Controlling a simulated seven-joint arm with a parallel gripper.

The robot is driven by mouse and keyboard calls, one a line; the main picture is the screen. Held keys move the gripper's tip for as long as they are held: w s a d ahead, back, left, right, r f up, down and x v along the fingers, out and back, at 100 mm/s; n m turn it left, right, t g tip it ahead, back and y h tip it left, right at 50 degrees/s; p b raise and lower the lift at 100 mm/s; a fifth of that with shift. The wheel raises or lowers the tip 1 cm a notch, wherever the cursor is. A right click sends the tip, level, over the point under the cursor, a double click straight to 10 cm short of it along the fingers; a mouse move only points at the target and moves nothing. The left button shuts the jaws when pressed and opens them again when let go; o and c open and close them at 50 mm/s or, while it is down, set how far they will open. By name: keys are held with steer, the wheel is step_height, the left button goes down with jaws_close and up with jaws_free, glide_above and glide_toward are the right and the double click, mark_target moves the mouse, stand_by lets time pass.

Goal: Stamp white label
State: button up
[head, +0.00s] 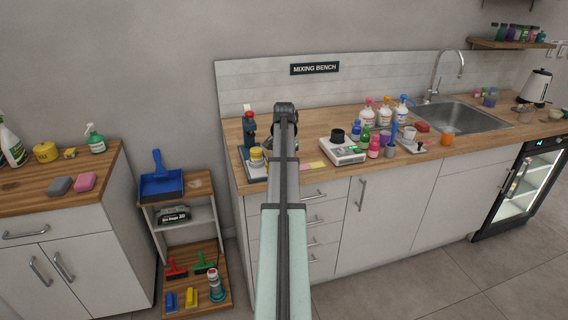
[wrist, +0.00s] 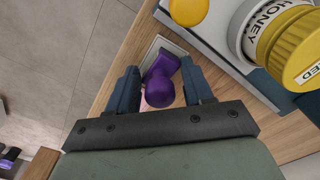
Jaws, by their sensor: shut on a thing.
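My gripper (wrist: 159,76) is shut on a purple stamp (wrist: 158,90) with a rounded knob handle, in the wrist view. The stamp's wider purple base points to the picture's top. A pale, whitish-grey rectangle (wrist: 152,51) lies on the wooden counter by that base, partly covered by it. I cannot tell whether it is the white label, nor whether the stamp touches it. A little pink shows beside the knob. In the head view my arm hides the gripper and the stamp.
A yellow-lidded honey jar (wrist: 283,42) stands on a device close to the right of the gripper. In the head view the mixing bench (head: 236,139) also holds pink and yellow notes (head: 317,165), a scale (head: 343,151) and several bottles. A brush shelf (head: 203,214) stands left.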

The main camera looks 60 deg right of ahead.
stand_by(0.6)
steer(key=shift+r, duration=3.5)
